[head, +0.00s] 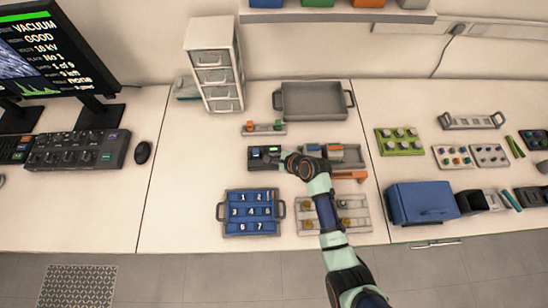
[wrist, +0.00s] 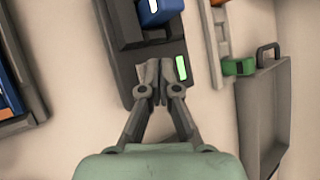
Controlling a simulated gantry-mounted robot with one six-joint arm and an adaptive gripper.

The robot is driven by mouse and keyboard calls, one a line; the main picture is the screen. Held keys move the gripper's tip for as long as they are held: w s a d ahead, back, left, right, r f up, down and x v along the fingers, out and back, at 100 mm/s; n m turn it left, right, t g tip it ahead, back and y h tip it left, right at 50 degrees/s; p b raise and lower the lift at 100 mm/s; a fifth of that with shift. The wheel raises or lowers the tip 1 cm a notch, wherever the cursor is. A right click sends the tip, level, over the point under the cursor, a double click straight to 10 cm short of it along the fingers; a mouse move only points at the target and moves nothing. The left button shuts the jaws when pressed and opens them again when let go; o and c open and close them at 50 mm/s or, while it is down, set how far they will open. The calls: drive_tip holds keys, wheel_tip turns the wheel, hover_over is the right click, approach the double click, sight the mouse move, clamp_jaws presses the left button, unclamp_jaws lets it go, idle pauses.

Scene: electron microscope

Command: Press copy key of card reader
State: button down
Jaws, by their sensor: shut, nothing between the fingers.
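The card reader (head: 258,163) is a dark box near the middle of the table. In the wrist view its dark body (wrist: 119,50) runs down from the top, with a blue block (wrist: 158,12) in its upper part. A lit green key (wrist: 181,68) sits at its right edge. My gripper (wrist: 152,72) is shut and empty. Its fingertips appear over the reader's lower end, just left of the green key; whether they touch the surface I cannot tell. In the head view my gripper (head: 284,157) covers the reader's right end.
A small rack with green and orange blocks (head: 263,129) and a grey tray (head: 314,101) lie behind the reader. A blue numbered tray (head: 252,212) lies in front. A grey bin with an orange front (head: 349,174) is close on the right. Bare table lies to the left.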

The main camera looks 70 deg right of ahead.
idle(0.3)
drive_tip(key=shift+r+p, duration=0.75)
drive_tip(key=shift+p, duration=0.3)
wheel_tip(320, 180, up, 5)
drive_tip(key=p, duration=0.6)
drive_tip(key=shift+r, duration=0.1)
